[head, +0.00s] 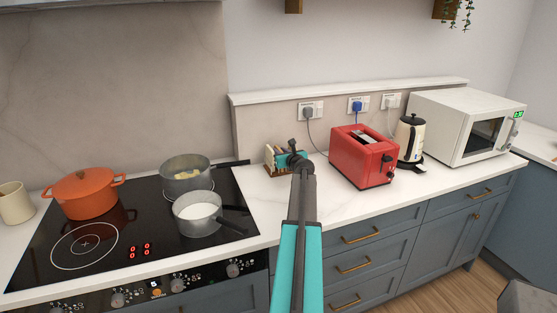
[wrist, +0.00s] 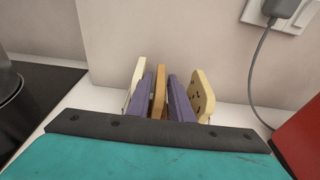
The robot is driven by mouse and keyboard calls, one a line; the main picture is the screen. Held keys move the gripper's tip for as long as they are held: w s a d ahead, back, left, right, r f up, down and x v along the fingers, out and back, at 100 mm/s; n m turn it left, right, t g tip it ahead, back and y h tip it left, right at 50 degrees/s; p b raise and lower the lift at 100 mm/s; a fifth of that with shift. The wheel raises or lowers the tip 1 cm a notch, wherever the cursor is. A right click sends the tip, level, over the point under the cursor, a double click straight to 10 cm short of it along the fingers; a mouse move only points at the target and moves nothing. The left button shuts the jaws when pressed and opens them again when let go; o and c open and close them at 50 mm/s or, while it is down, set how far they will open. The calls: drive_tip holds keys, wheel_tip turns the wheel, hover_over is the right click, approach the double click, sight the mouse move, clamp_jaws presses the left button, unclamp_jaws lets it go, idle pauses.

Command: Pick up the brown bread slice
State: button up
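A brown slice (wrist: 159,88) stands upright in the middle of a short row in the wrist view, between two purple slabs (wrist: 146,94). A pale slice (wrist: 137,82) stands at the left end and a yellow slice with dark marks (wrist: 202,94) at the right end. The row also shows in the head view, as a small rack of slices (head: 271,156) on the counter by the wall, partly hidden by my arm. My gripper (head: 297,158) is at the rack in the head view. Its fingertips are not clear, and its dark and teal body hides the slices' lower parts in the wrist view.
A red toaster (head: 358,156) stands close to the right, then a kettle (head: 410,139) and a white microwave (head: 450,120). Left is a black hob (head: 145,215) with an orange pot (head: 84,194) and two grey pans (head: 186,180). Plugs and cords are on the wall behind.

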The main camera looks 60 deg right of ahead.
clamp_jaws()
drive_tip(key=shift+r, duration=0.1)
idle(0.3)
drive_tip(key=shift+r, duration=4.9)
